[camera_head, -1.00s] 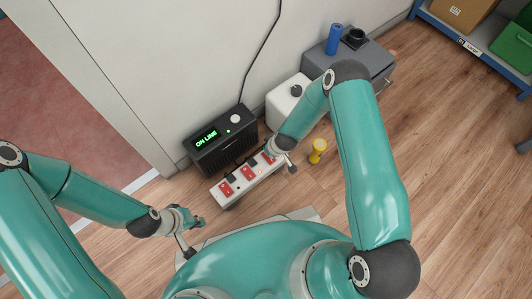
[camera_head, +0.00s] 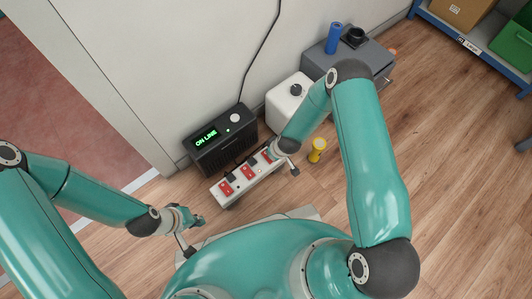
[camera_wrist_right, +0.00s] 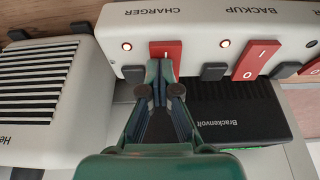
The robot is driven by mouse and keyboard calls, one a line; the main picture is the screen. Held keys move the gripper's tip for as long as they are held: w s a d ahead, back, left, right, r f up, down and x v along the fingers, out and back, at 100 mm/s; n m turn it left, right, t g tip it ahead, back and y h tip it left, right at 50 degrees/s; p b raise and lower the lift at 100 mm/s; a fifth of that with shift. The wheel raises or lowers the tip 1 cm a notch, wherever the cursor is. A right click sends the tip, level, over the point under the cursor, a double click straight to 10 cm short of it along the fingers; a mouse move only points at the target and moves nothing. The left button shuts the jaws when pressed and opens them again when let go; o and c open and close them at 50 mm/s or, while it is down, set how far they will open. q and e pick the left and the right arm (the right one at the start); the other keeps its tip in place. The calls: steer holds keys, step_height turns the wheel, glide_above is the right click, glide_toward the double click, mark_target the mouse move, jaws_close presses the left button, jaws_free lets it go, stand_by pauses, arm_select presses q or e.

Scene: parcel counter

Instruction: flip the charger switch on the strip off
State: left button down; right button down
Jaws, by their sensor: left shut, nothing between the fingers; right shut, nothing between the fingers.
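The white power strip (camera_head: 240,188) lies on the floor in front of the black "ON LINE" unit, with red rocker switches along its top. In the right wrist view, the red charger switch (camera_wrist_right: 172,47) is beside the CHARGER label. My right gripper (camera_wrist_right: 160,68) is shut and empty, its tips over the lower part of that switch; contact is hard to judge. In the head view my right gripper (camera_head: 270,151) is at the strip's right end, partly hidden by its wrist. My left gripper (camera_head: 199,221) is shut and empty, apart from the strip.
The black unit (camera_head: 212,154) stands behind the strip by the wall. A white box (camera_head: 287,104) and a grey cabinet (camera_head: 375,62) stand to the right. A yellow object (camera_head: 318,148) stands close to my right wrist. The backup switch (camera_wrist_right: 257,59) neighbours the charger switch.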

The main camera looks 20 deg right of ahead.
steer(key=shift+r+p, duration=0.4)
steer(key=shift+r, duration=0.05)
steer(key=p+v, duration=0.3)
steer(key=v, duration=0.1)
steer(key=shift+w+a+r, duration=0.1)
steer(key=shift+w+a, duration=0.05)
steer(key=shift+w, duration=0.1)
steer(key=p+v, duration=0.3)
steer(key=v, duration=0.6)
steer(key=shift+s, duration=0.15)
steer(key=s+a+r+m+g+y, duration=0.1)
steer(key=s+a+r+m, duration=0.1)
steer(key=s, duration=0.5)
steer(key=s+a+r+m+g+y, duration=0.1)
steer(key=s+a+r+m+g, duration=0.1)
steer(key=s, duration=0.5)
steer(key=shift+a+r+m+y, duration=0.4)
steer(key=shift+a+r+m, duration=0.2)
steer(key=shift+a+m, duration=0.5)
